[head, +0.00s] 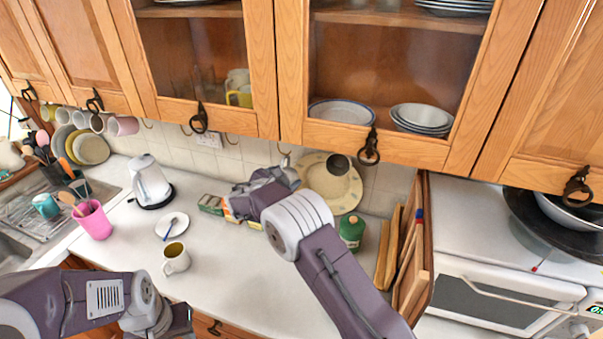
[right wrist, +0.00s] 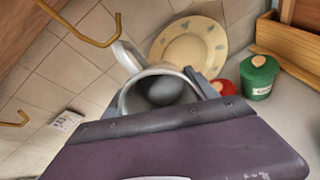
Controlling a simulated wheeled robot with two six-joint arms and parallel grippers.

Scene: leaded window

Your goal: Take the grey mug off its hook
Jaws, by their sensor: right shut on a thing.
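The grey mug (right wrist: 150,88) is between the fingers of my right gripper in the right wrist view. Its open mouth faces the camera and its pale handle (right wrist: 126,57) points up and left. A brass hook (right wrist: 90,32) is just above the handle; the handle looks close to it but not around it. In the head view my right gripper (head: 288,174) is under the wall cabinet, and I cannot make out the mug there clearly. My left gripper (head: 178,322) is low at the bottom edge, over the counter front; its jaws are not clear.
A dark round thing (head: 338,164), perhaps another mug, shows in front of the patterned plate (head: 325,188). A green jar (head: 351,231) and wooden boards stand to the right.

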